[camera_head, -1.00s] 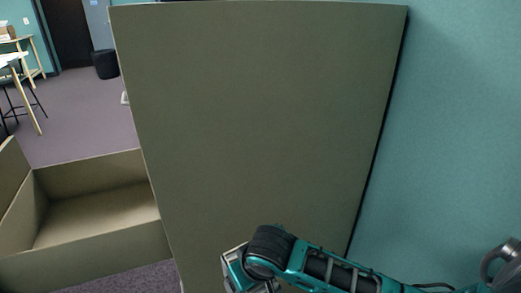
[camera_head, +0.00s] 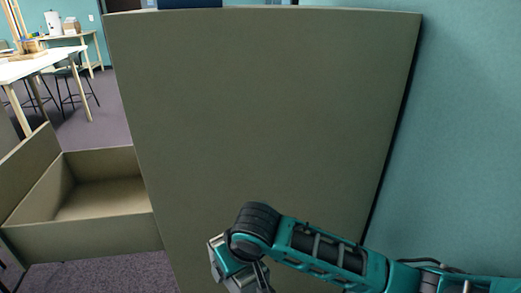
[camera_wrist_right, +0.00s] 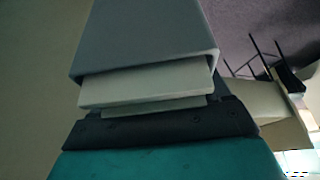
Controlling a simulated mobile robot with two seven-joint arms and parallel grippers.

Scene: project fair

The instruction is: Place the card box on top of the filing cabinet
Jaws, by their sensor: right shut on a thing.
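The filing cabinet (camera_head: 270,120) is a large olive box that fills the middle of the head view, with its top edge near the top of the picture. A dark blue thing (camera_head: 190,4) shows just above that edge, cut off by the frame. I cannot tell whether it is the card box, or whether it rests on the cabinet or stands behind it. My right gripper (camera_head: 240,282) is low in front of the cabinet side, its tips cut off. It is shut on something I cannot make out. In the right wrist view, a grey block (camera_wrist_right: 148,38) hides what lies beyond it. My left gripper is out of view.
An open, empty-looking olive drawer (camera_head: 85,238) juts out left of the cabinet. A teal wall (camera_head: 465,140) is close on the right. A white table (camera_head: 40,63) and stools stand at the far left, with purple carpet (camera_head: 105,122) clear between.

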